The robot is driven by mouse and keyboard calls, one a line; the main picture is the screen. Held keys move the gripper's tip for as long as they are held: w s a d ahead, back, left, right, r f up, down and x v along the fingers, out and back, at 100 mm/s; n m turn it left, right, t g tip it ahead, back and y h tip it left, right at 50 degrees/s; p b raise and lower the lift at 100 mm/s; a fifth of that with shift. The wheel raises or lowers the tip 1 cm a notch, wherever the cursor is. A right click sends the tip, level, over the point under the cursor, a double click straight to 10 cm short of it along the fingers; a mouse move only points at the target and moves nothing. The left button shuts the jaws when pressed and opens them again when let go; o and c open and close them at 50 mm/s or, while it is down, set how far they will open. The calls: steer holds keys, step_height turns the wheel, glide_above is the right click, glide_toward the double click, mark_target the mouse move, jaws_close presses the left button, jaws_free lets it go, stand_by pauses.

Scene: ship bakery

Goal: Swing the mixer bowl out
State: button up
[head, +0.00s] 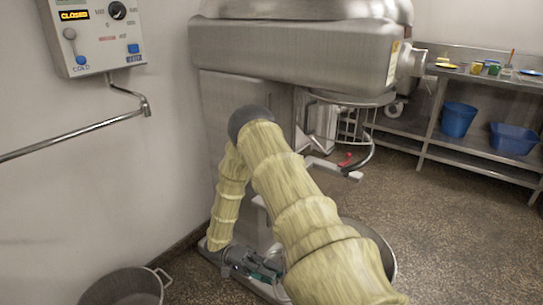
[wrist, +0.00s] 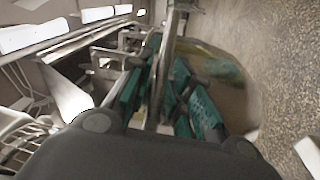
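The large grey mixer (head: 300,50) stands against the wall, with a wire guard (head: 350,100) under its head. The mixer bowl (head: 385,255) is low at the mixer's front, mostly hidden behind my arm in the head view. In the wrist view the bowl (wrist: 243,100) shows at the right, with something brownish-yellow inside. My gripper (head: 262,275) is low beside the bowl's left side, near the mixer's base. In the wrist view, the teal pads of my gripper (wrist: 165,95) lie close on both sides of an upright metal bar (wrist: 168,45) next to the bowl. The bar's join to the bowl is hidden.
A wall panel (head: 95,30) reading "CLOSED" and a pipe rail (head: 75,137) are at left. A pot (head: 125,288) stands on the floor below. A steel shelf (head: 480,80) with blue tubs (head: 457,119) is at back right. The floor right of the bowl is clear.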

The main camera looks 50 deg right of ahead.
steer(key=w+a+f, duration=0.1)
steer(key=w, duration=1)
steer(key=shift+w+f, duration=0.3)
stand_by(0.6)
